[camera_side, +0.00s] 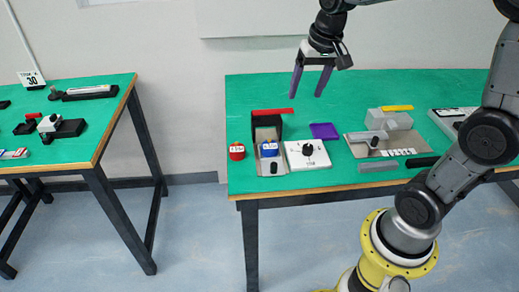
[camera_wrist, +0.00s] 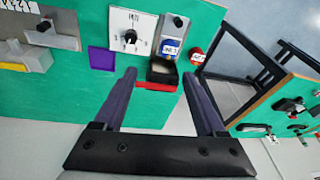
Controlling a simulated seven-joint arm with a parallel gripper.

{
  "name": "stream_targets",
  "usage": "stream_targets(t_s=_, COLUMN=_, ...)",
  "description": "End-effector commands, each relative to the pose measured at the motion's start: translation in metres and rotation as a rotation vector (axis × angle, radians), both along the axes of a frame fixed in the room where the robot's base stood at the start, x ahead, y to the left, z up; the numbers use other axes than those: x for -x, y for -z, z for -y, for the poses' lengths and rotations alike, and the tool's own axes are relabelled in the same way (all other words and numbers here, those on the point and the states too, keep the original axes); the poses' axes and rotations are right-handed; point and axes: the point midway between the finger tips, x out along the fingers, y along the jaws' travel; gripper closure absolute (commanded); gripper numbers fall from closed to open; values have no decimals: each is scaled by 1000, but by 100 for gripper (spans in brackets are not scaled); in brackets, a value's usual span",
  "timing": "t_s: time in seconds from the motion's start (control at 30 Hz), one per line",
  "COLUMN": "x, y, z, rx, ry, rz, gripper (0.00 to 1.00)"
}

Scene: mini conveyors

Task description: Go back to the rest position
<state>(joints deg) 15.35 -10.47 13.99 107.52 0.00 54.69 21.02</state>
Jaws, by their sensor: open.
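My gripper (camera_side: 311,82) is open and empty, held in the air above the back of the green table (camera_side: 260,92). It also shows in the wrist view (camera_wrist: 161,92), with its two dark purple fingers spread wide apart. Nothing is between the fingertips in the side view. Below it on the table stand a conveyor fixture (camera_side: 268,140) with a blue labelled block (camera_side: 269,149) on it, and a red labelled block (camera_side: 237,151) on the table to its left.
A white dial panel (camera_side: 307,155) and a purple square (camera_side: 324,131) lie right of the conveyor. A grey machine (camera_side: 388,121) stands further right, with a dark bar (camera_side: 422,162) near the front edge. A second green table (camera_side: 112,100) stands at left, across a gap.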

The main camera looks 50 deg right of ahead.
Motion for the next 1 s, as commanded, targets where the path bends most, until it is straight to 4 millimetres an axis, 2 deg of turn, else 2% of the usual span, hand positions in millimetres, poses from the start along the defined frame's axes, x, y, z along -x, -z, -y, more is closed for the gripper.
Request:
stream_targets(t_s=0.03, x=15, y=-15, z=-18, rx=16, ry=-56, rz=43, gripper=27)
stream_targets(t_s=0.1, x=37, y=-28, z=-37, rx=34, ry=-129, rz=92, gripper=27)
stream_targets(t_s=0.23, x=81, y=-40, z=-66, rx=69, ry=-273, rz=174, gripper=27)
stream_targets(t_s=0.37, x=125, y=-34, z=-84, rx=104, ry=-410, rz=237, gripper=27)
stream_targets(t_s=0.5, x=157, y=-15, z=-91, rx=139, ry=-525, rz=259, gripper=27)
stream_targets(t_s=0.63, x=168, y=4, z=-91, rx=155, ry=-589, rz=219, gripper=27)
stream_targets(t_s=1.0, x=166, y=1, z=-91, rx=166, ry=-611, rz=222, gripper=27)
